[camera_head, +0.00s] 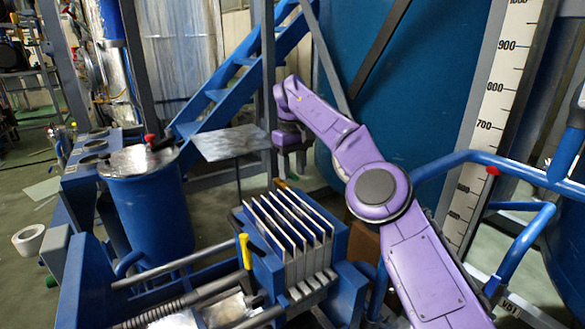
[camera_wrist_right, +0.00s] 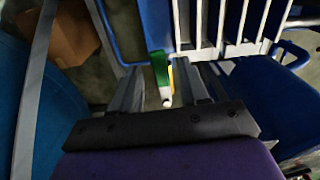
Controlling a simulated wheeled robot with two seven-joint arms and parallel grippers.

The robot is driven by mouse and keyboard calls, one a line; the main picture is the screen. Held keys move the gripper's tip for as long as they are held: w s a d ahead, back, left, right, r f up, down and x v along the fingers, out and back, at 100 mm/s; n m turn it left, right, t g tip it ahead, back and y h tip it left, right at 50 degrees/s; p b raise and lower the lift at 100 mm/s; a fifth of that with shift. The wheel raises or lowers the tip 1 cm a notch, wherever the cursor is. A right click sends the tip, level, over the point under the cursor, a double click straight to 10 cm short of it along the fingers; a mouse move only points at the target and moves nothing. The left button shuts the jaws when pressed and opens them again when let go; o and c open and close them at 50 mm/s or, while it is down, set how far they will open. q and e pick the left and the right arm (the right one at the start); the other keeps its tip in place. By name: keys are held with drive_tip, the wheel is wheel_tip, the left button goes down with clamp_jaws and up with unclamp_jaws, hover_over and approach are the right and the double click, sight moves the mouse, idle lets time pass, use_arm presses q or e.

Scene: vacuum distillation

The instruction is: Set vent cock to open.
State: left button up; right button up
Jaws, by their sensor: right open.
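My right gripper (camera_head: 290,168) points down behind the plate stack in the head view, its fingertips hard to make out. In the right wrist view the right gripper (camera_wrist_right: 160,90) is open, with one grey finger on each side. A green lever (camera_wrist_right: 159,72) with a pale tip and a yellow part (camera_wrist_right: 171,79) beside it show between or beyond the fingers; contact cannot be told. A small orange-yellow piece (camera_head: 280,184) shows just below the gripper. No readable label marks any of these as the vent cock. My left gripper is out of view.
The stack of pale plates (camera_head: 290,232) stands in a blue frame, with a yellow lever (camera_head: 245,251) at its front left. A blue drum (camera_head: 150,215) stands left. Blue pipes with a red knob (camera_head: 492,171) lie right. A large blue tank (camera_head: 420,90) stands behind.

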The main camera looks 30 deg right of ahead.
sight(293, 175)
wheel_tip(293, 175, up, 11)
drive_tip(key=p, duration=0.9)
drive_tip(key=shift+f, duration=0.2)
